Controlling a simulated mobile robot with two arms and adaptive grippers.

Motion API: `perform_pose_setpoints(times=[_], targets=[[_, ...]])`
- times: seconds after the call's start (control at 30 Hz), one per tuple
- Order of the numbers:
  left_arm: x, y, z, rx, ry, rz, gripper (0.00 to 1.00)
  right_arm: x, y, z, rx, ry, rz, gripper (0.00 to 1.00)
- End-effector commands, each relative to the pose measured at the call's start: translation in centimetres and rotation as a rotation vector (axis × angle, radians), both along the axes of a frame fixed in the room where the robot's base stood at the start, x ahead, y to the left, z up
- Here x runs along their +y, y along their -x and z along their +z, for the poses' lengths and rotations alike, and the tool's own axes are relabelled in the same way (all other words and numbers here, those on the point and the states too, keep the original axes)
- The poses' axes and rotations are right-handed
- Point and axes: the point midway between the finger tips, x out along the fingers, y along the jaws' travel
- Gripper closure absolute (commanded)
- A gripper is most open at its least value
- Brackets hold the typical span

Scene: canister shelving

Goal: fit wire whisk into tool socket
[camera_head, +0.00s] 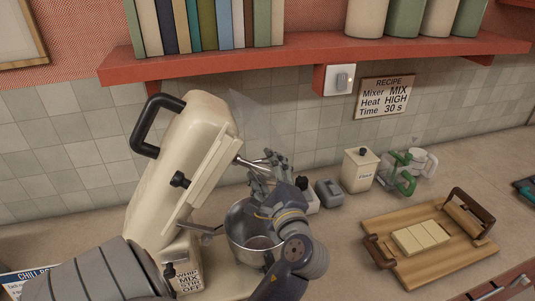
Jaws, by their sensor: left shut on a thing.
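The cream stand mixer (190,165) stands at left centre with its head tilted up. A metal shaft (250,163) runs between the underside of its head, where the tool socket is, and my left gripper (268,169). My left gripper is shut on the wire whisk, just right of the mixer head and above the bowl. The whisk's wires are mostly hidden by the fingers. I cannot tell whether the shaft sits in the socket or only meets it. The steel bowl (238,232) is under the head, partly covered by my wrist. My right gripper is not in view.
A wooden tray (410,262) with pale blocks lies at right. A red shelf (330,53) with books and canisters overhangs the back. A label (188,276) is on the mixer base.

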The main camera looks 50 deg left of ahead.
Motion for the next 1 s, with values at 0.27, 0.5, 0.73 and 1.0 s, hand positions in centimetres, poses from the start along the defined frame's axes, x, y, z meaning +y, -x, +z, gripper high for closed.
perform_pose_setpoints(times=[0.27, 0.5, 0.73, 1.0], targets=[[0.00, 0.00, 0.03, 0.000, -0.001, -0.001, 0.73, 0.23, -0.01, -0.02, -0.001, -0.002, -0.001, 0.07], [0.14, 0.25, 0.25, 0.000, -0.001, -0.001, 0.73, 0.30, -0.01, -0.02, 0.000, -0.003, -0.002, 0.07], [0.28, 0.52, 0.48, -0.001, -0.001, 0.000, 0.73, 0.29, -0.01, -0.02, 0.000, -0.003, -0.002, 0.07], [0.27, 0.51, 0.46, 0.000, -0.001, -0.001, 0.73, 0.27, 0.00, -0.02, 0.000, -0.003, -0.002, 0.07]])
